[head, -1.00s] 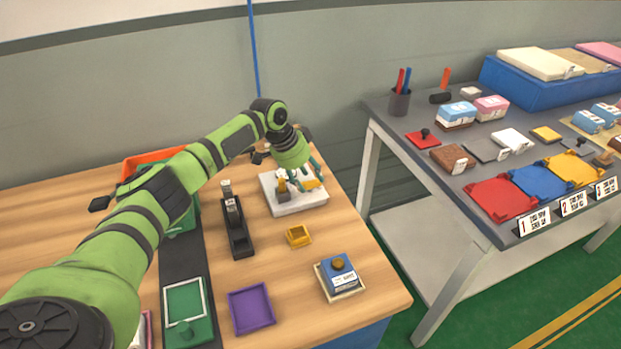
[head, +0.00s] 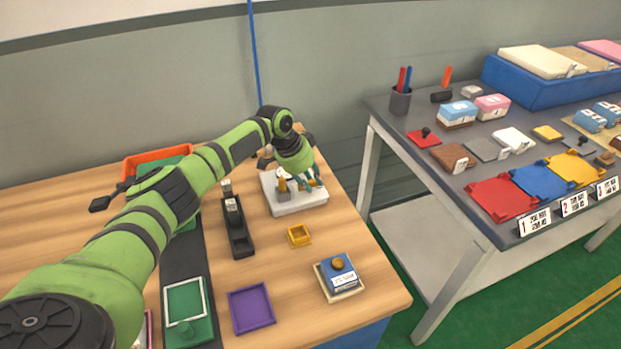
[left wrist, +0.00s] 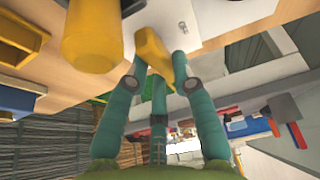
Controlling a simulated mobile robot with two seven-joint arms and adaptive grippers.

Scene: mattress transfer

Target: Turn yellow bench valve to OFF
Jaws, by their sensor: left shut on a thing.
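The yellow bench valve stands on a pale grey base plate (head: 298,205) at the back right of the wooden bench. Its yellow upright post (head: 282,186) shows left of my fingers, and it also shows large in the left wrist view (left wrist: 90,38). My left gripper (head: 308,182) reaches down over the plate. In the left wrist view, its teal fingers (left wrist: 155,65) are shut on the yellow valve handle (left wrist: 152,48). In the head view the handle is mostly hidden by the fingers. I cannot read any valve marking. My right gripper is out of view.
An orange bin (head: 140,163) stands behind my arm. A grey table (head: 450,205) with several mats stands right, across a gap.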

